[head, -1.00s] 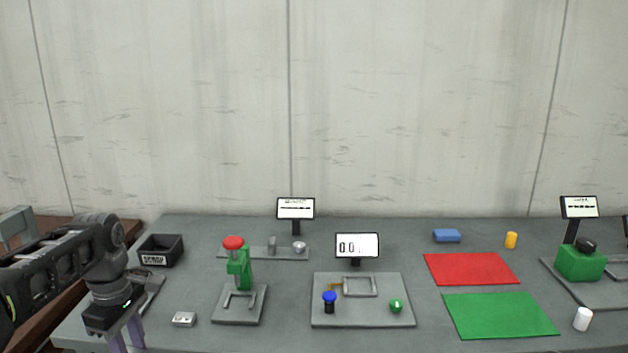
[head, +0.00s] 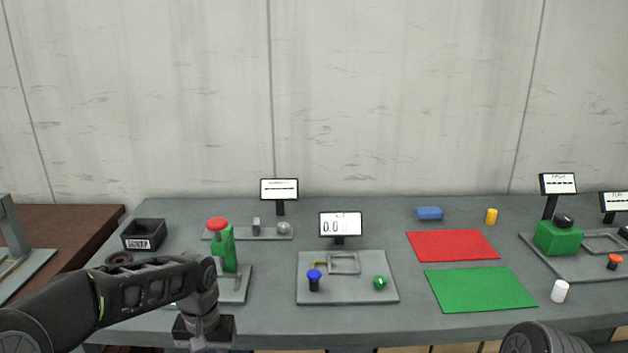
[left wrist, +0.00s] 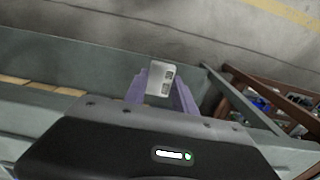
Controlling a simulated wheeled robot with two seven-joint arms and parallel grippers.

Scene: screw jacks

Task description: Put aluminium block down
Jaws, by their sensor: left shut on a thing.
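The aluminium block (left wrist: 160,78) is a small light-grey piece with dark markings, seen in the left wrist view between the purple fingers of my left gripper (left wrist: 163,92). The gripper is shut on it. In the head view my left gripper (head: 205,346) hangs at the bottom edge of the picture, near the table's front edge. Its fingertips and the block are hidden or cut off there. My right gripper is not in view; only a dark part of my right arm shows at the bottom right.
On the table (head: 380,325) are a scrap bin (head: 144,235), a green press with red knob (head: 218,245), a grey fixture plate (head: 347,292) with a display, a red mat (head: 452,245), a green mat (head: 480,289) and a white cylinder (head: 559,291). The wrist view shows floor beyond an edge.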

